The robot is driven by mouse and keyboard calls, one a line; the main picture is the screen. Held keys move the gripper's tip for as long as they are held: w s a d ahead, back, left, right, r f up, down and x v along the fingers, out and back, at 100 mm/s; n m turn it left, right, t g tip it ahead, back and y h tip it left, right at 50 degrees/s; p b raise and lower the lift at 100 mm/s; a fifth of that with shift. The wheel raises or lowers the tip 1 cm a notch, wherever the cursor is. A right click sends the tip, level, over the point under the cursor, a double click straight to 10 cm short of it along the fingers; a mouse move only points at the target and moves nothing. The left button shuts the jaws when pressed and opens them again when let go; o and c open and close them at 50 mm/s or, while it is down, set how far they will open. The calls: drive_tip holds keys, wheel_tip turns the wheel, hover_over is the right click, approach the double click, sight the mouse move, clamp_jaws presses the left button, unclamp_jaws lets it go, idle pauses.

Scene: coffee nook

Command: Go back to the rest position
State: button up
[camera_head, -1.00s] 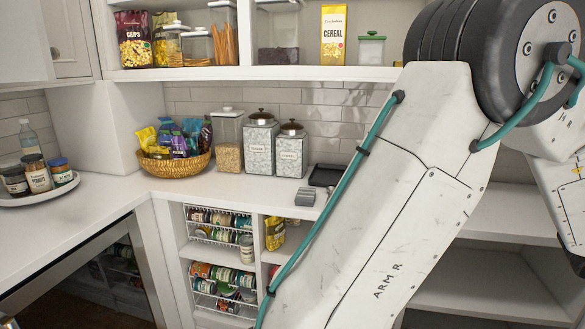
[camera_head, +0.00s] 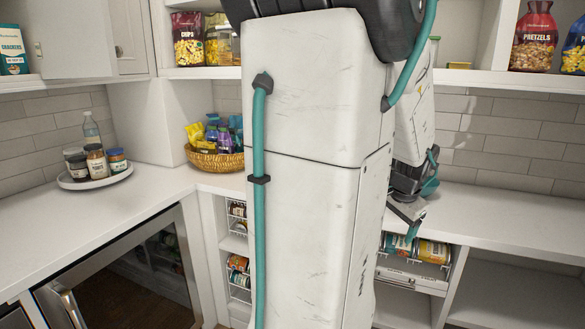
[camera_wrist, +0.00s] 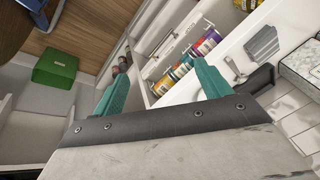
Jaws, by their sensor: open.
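My gripper (camera_head: 408,222) shows in the head view just right of my large white arm, over the front edge of the right counter and partly hidden by the arm. In the wrist view its two teal fingers (camera_wrist: 160,85) stand wide apart with nothing between them, so it is open and empty. They point down towards shelves with cans (camera_wrist: 185,68) and do not clearly touch anything.
A basket of snack bags (camera_head: 216,160) and a round tray of jars (camera_head: 98,184) stand on the left counter (camera_head: 60,225). A can rack (camera_head: 425,250) is below my gripper. A green box (camera_wrist: 55,67) shows in the wrist view.

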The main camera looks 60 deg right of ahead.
drive_tip(key=w+a+r+n+y, duration=0.3)
drive_tip(key=w+a+n, duration=0.7)
drive_tip(key=w+a, duration=0.75)
drive_tip(key=w+a+r+n, duration=0.1)
drive_tip(key=w+a+n, duration=0.1)
drive_tip(key=a+n, duration=0.5)
drive_tip(key=w+a+r+n, duration=0.2)
drive_tip(key=a+n, duration=0.5)
drive_tip(key=a, duration=1.1)
drive_tip(key=shift+a+y, duration=0.25)
drive_tip(key=shift+y, duration=0.15)
drive_tip(key=shift+r, duration=0.1)
